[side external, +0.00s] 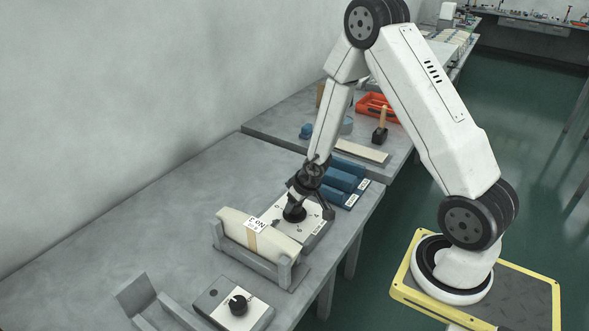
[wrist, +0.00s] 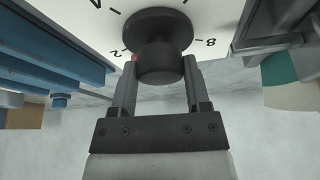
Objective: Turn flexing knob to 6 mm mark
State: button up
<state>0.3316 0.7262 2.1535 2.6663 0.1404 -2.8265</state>
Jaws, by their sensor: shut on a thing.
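A black knob (wrist: 158,62) with a round flange stands on a white dial plate (wrist: 225,12) with black numbers. My gripper (wrist: 160,65) is shut on the knob, one finger on each side. In the wrist view a red mark (wrist: 134,58) on the knob's left side lies near the number 2. An 8 shows to the right and a 4 at the upper left; the 6 is not visible. In the side view my gripper (side external: 304,194) is over the same knob (side external: 294,213) on its plate (side external: 280,205), partly hiding it.
A cream block (side external: 250,232) with a paper label sits in a grey holder (side external: 280,272) beside the dial. A second black knob (side external: 238,303) stands on another plate nearer the camera. Blue blocks (side external: 345,177) lie close behind the gripper.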

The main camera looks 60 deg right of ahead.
jog(key=o, duration=1.3)
jog(key=shift+d+n+y, duration=0.1)
jog(key=shift+n+y, duration=0.35)
jog(key=shift+n, duration=0.85)
jog(key=shift+d+n+y, duration=0.1)
jog(key=shift+n+y, duration=0.35)
jog(key=shift+n, duration=0.85)
jog(key=shift+n, duration=0.4)
